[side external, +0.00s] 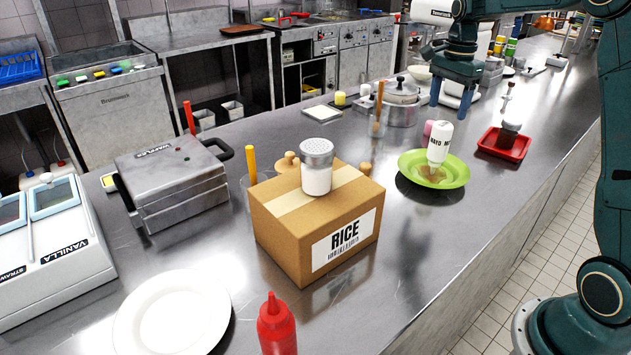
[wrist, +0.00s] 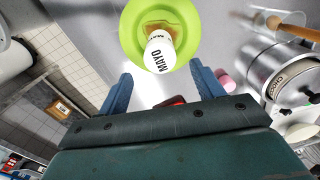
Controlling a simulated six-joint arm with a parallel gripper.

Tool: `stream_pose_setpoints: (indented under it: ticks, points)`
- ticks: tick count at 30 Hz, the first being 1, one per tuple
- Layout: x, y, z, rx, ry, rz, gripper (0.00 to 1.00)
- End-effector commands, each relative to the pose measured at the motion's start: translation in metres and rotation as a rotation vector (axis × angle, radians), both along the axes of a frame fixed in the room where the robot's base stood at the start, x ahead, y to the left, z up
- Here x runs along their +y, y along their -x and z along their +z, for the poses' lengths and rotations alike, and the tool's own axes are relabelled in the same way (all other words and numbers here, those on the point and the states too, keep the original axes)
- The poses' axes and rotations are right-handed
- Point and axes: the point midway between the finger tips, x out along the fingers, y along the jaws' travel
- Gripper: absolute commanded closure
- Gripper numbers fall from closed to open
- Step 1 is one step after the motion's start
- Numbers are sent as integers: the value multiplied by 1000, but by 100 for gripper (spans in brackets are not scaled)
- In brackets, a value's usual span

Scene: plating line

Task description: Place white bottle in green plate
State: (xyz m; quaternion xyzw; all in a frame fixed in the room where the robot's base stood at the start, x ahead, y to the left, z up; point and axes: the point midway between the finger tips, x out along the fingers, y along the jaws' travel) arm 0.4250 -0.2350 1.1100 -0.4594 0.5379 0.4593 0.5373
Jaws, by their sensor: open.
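A white bottle (side external: 440,142) with MAYO lettering stands within the outline of the green plate (side external: 459,176) in the side view, over a brown patch there. In the wrist view the bottle (wrist: 160,55) also lies inside the outline of the green plate (wrist: 133,22). I cannot tell exactly how its lower end rests. My gripper (side external: 452,103) is up behind the bottle in the side view, clear of it. In the wrist view my gripper's blue fingers (wrist: 160,82) are spread apart, with the bottle beyond their tips and nothing held.
A pink item (side external: 428,130) is close behind the bottle. A red tray (side external: 483,143) holding a dark-topped item is right of the plate. A pot (side external: 400,105) stands behind. A RICE box (side external: 290,235) with a shaker (side external: 317,170) on top is left. Counter right of the box is clear.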

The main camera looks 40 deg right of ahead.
Motion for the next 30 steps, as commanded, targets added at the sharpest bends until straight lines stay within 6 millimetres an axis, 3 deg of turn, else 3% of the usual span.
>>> stream_pose_setpoints:
  ticks: [3,9,30]
  points:
    - [0,0,16,-3,1,0,33]
    - [0,0,28,0,0,0,33]
    - [3,1,32,-3,1,11,33]
